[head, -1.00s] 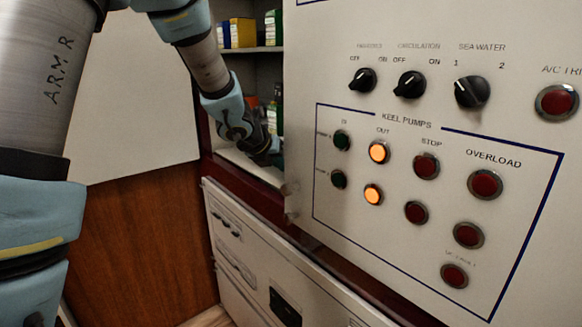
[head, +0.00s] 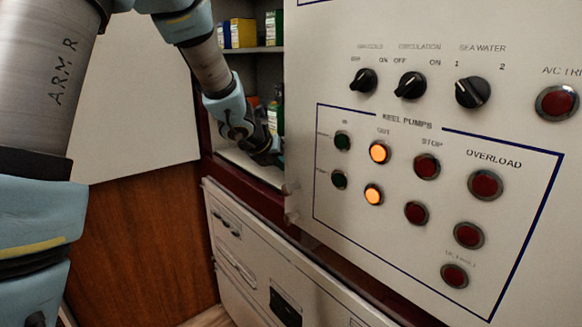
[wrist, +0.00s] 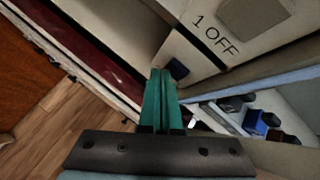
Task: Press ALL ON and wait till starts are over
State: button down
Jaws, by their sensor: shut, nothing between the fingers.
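No control labelled ALL ON can be read in either view. In the wrist view my gripper (wrist: 161,75) is shut and empty, its two green fingers together. The fingertips are close beside a small dark knob or button (wrist: 177,70) on a pale panel marked "1 OFF" (wrist: 214,36); I cannot tell whether they touch. On that panel, two orange lamps (head: 379,153) are lit under OUT in the KEEL PUMPS box.
Shelves with boxes (head: 240,33) stand behind my arm. Below is a white drawer front (head: 240,255) with a dark red ledge (head: 255,195) above it. In the wrist view a blue-and-black item (wrist: 262,122) lies at the right, and wooden floor (wrist: 70,120) shows at the left.

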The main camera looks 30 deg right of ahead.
jog(key=shift+s+d+r, duration=0.15)
jog(key=shift+s+d, duration=0.4)
jog(key=shift+d, duration=0.05)
jog(key=shift+s+a+b, duration=0.35)
jog(key=shift+b, duration=0.05)
jog(key=shift+a, duration=0.1)
jog(key=a, duration=0.3)
jog(key=a+b, duration=0.1)
jog(key=a, duration=0.1)
jog(key=shift+s+a, duration=0.1)
jog(key=shift+s, duration=0.25)
